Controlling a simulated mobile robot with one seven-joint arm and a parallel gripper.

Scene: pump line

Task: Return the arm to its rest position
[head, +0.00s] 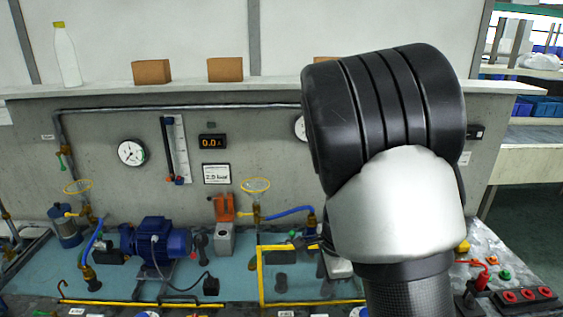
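My arm (400,200) fills the right middle of the head view, with a black ribbed joint above a white link and a dark lower link. My gripper is not in the frame, so I cannot see its fingers or anything it may hold. The arm covers part of the pump bench and the wall behind it.
The bench holds a blue motor (158,241), yellow handwheels (255,185), an orange-topped valve unit (224,225) and yellow pipes (262,275). A gauge (131,152) hangs on the grey wall. A bottle (66,54) and brown blocks (225,69) stand on the ledge. Red sockets (511,296) lie at lower right.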

